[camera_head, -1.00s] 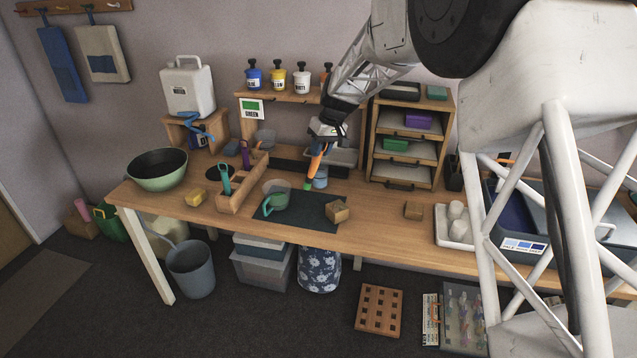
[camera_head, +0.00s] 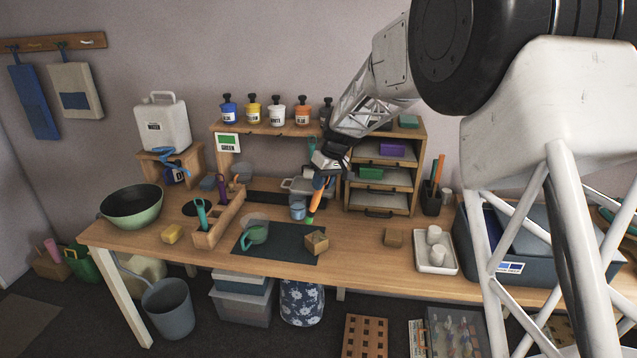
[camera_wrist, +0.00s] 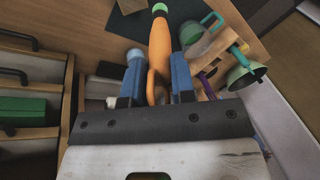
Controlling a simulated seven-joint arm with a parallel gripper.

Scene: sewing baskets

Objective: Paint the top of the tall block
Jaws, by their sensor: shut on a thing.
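My gripper (camera_head: 325,178) is shut on an orange-handled brush (camera_wrist: 160,45) with a green tip, which points down and away from the fingers. In the head view the brush (camera_head: 317,200) hangs above the back of the dark mat (camera_head: 290,256). Its tip appears just above and left of a wooden block (camera_head: 317,243) on the mat; I cannot tell whether they touch. A smaller wooden block (camera_head: 394,238) sits on the bare table to the right. A green cup (camera_head: 256,234) stands on the mat's left part. The wrist view shows the block on the mat (camera_wrist: 131,5) only partly.
A light blue jar (camera_head: 298,210) stands close behind the brush. A wooden caddy (camera_head: 222,222) with tools is left of the mat. A drawer shelf (camera_head: 350,190) stands at the back right. A white tray (camera_head: 450,262) holds white pieces. A green card (camera_head: 229,142) hangs at the back.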

